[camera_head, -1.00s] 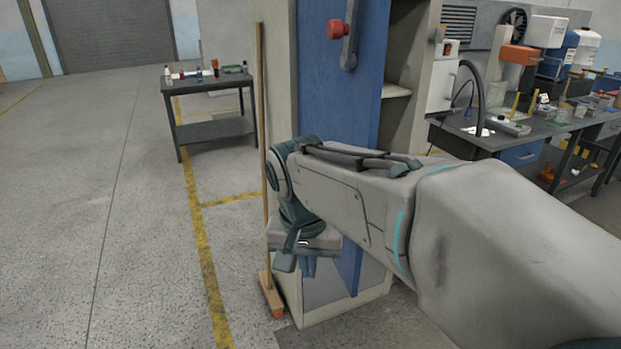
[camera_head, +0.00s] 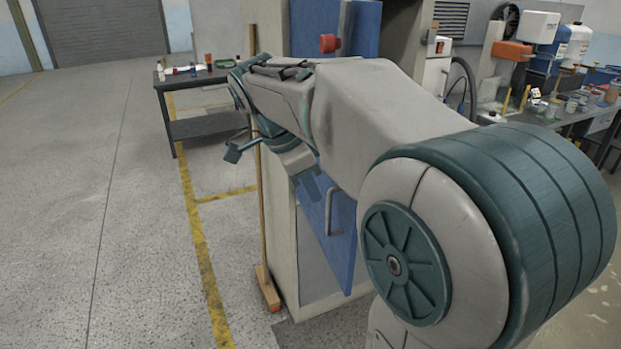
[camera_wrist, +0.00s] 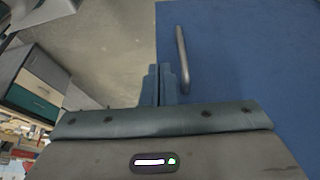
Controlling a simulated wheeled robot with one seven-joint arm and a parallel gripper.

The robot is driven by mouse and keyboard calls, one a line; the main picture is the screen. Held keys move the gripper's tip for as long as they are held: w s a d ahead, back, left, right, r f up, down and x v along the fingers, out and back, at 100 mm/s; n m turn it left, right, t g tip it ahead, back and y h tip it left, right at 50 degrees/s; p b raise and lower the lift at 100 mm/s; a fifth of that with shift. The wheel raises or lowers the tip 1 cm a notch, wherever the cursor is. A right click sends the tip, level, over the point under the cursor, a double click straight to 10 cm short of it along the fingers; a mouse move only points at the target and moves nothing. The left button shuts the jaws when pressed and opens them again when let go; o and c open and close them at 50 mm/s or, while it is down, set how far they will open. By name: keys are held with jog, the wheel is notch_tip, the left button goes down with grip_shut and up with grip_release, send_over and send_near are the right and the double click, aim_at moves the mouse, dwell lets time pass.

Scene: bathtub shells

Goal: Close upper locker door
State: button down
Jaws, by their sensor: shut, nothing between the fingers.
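A tall locker (camera_head: 285,265) stands at the centre of the head view, with a blue upper door panel (camera_head: 303,25) standing open and a red knob (camera_head: 328,43) on it. A lower blue panel (camera_head: 338,255) carries a grey bar handle (camera_head: 335,212). My arm hides where the two panels meet. My gripper (camera_head: 309,187) is shut and empty in front of the locker. In the wrist view my shut gripper (camera_wrist: 160,85) is beside a blue door (camera_wrist: 250,60) with a grey bar handle (camera_wrist: 182,60). I cannot tell whether it touches the door.
A broom (camera_head: 267,285) leans at the locker's left side. A dark side table (camera_head: 200,125) with bottles stands behind it. A cluttered workbench (camera_head: 575,115) is at the right. The floor (camera_head: 100,230) at the left is clear.

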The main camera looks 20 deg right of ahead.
jog(key=d+f+p, duration=0.1)
jog(key=d+f, duration=0.4)
jog(key=d, duration=0.1)
jog(key=shift+s+f, duration=0.3)
jog(key=shift+d, duration=0.15)
